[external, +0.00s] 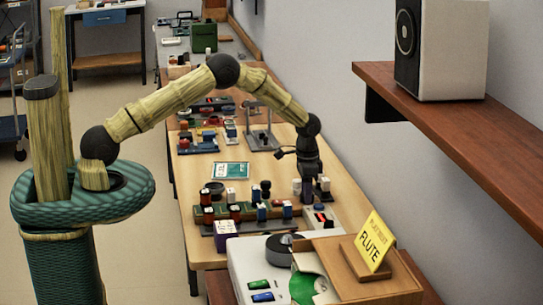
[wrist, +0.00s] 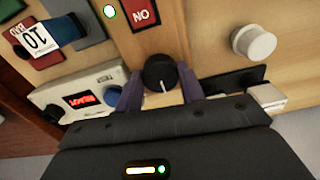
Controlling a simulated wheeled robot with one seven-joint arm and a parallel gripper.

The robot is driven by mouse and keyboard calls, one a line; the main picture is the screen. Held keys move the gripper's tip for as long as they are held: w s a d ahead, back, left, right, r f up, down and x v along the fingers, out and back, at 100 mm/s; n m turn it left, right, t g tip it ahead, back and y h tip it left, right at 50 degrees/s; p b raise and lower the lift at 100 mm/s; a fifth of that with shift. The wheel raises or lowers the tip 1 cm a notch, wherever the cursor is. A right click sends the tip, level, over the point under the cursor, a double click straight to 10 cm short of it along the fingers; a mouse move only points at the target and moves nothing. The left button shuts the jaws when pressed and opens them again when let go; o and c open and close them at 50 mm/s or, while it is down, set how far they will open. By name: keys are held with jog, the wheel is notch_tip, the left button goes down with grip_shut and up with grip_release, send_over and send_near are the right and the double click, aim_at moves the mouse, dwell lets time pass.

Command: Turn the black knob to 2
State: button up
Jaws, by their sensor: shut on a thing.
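The black knob (wrist: 159,72) shows in the wrist view, with a white pointer line on its face toward the bottom of the picture. My gripper (wrist: 160,88) has its two purple fingers on either side of the knob and is shut on it. No number scale around the knob is readable, so I cannot tell its setting. In the external view my gripper (external: 308,192) points down at the right side of the wooden table, near the wall. The knob cannot be made out there.
A white device with a red display (wrist: 82,99) and a blue knob (wrist: 114,97) is left of my gripper. A white knob (wrist: 254,42) stands to the right. A red "NO" plate (wrist: 142,14) lies beyond. The table (external: 205,258) is crowded; a FLUTE sign (external: 373,243) stands nearer the camera.

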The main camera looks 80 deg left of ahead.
dwell(0.4)
jog(key=o, duration=0.7)
jog(key=shift+r, duration=0.1)
notch_tip(320, 180, up, 17)
jog(key=b, duration=0.1)
jog(key=shift+r, duration=0.15)
jog(key=s+d+r+t+p, duration=0.1)
jog(key=s+d, duration=0.2)
jog(key=s, duration=0.7)
jog(key=s+d+r+p, duration=0.1)
jog(key=s+d, duration=0.3)
jog(key=s, duration=0.6)
jog(key=s+d+r+t+p, duration=0.1)
jog(key=s+d, duration=0.3)
jog(key=s, duration=0.7)
jog(key=shift+r+n+t+p, duration=0.3)
jog(key=shift+r+n+p, duration=0.15)
jog(key=shift+p, duration=0.35)
